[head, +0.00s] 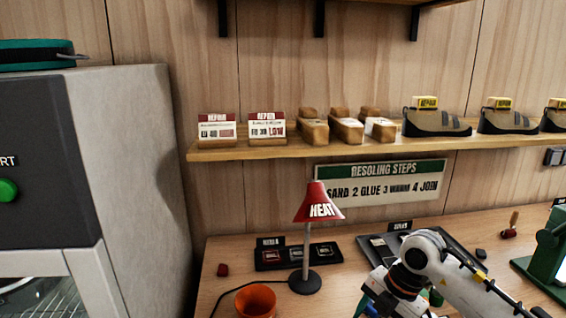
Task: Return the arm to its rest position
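My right arm comes in from the lower right over the workbench (225,262). Its white wrist with an orange ring bends down toward the bottom edge of the head view. The end of my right gripper (385,306) is cut off or hidden at the bottom edge, so its fingers cannot be made out. Something blue and green shows beside it, too small to tell. My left gripper is not in view.
A red lamp (318,203) marked HEAT stands left of my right arm, with an orange cup (255,301) in front. A black tray (298,256) lies behind the lamp. A dark mat (455,246) lies behind the arm. A green machine (548,250) stands right. A shelf (240,152) holds shoes.

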